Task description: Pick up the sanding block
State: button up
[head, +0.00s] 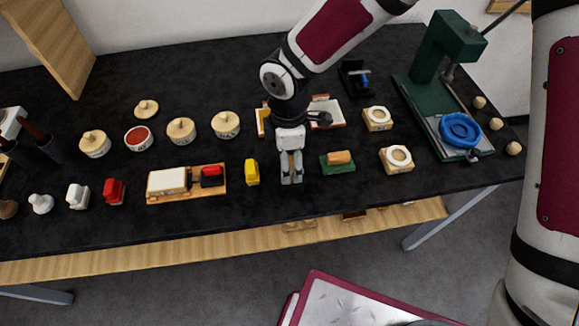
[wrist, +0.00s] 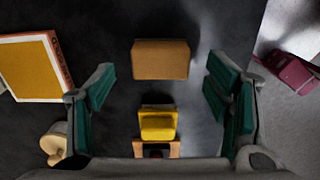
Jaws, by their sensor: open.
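The sanding block appears to be the plain brown block (wrist: 162,60) in the wrist view, lying squarely between and just beyond my fingers. My gripper (wrist: 160,76) is open, with one green-padded finger on each side of it and a clear gap on both sides. In the head view my gripper (head: 291,182) points down at the dark table, to the right of the yellow item (head: 252,172). Whether the fingertips are level with the block I cannot tell.
A wooden board (head: 155,200) with a white block and a red-black item is left of the yellow item. A green piece with a wooden top (head: 338,161) is close on the right. Round lidded pots (head: 226,125) stand behind; a green press (head: 430,70) stands far right.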

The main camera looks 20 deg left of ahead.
jog(key=shift+d+f, duration=0.1)
jog(key=shift+f, duration=1.55)
jog(key=c, duration=1.1)
jog(key=shift+c, duration=0.2)
jog(key=shift+w+r, duration=0.1)
jog(key=shift+r, duration=0.4)
jog(key=r, duration=0.1)
jog(key=s+r, duration=0.1)
jog(key=shift+d+r, duration=0.15)
jog(key=shift+r, duration=0.2)
jog(key=s+d+b, duration=0.1)
jog(key=s+d, duration=0.1)
jog(key=s, duration=0.5)
jog(key=s+d+r, duration=0.1)
jog(key=s+d, duration=0.1)
jog(key=s, duration=0.5)
jog(key=shift+s+r+b, duration=0.15)
jog(key=shift+s+b, duration=0.15)
jog(key=shift+b, duration=0.05)
